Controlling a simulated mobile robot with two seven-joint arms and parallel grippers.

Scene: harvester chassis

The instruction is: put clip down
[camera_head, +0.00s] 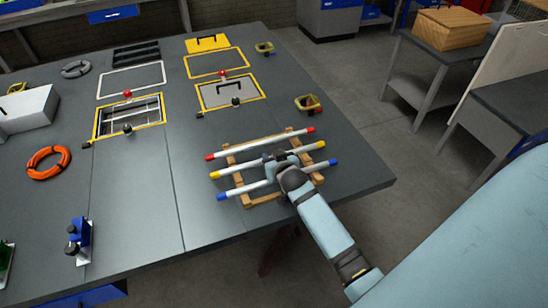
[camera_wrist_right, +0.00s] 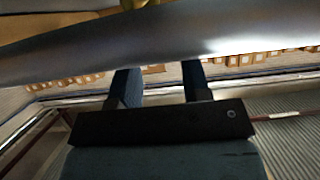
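My right gripper (camera_head: 277,158) is over the tube rack near the table's front right corner, by the middle white tube with yellow ends (camera_head: 236,189). In the right wrist view its two dark fingers (camera_wrist_right: 160,84) stand apart, and nothing shows between their visible parts. A broad grey surface (camera_wrist_right: 230,45) crosses in front and hides the fingertips. I cannot pick out a clip for sure. My left gripper is out of view.
The wooden rack (camera_head: 266,199) also bears a red-ended tube (camera_head: 227,153) and a blue-ended tube (camera_head: 238,193). Yellow-framed panels (camera_head: 230,91), an orange ring (camera_head: 48,162) and a white case (camera_head: 27,110) are on the grey table. Its front middle (camera_head: 150,210) is clear.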

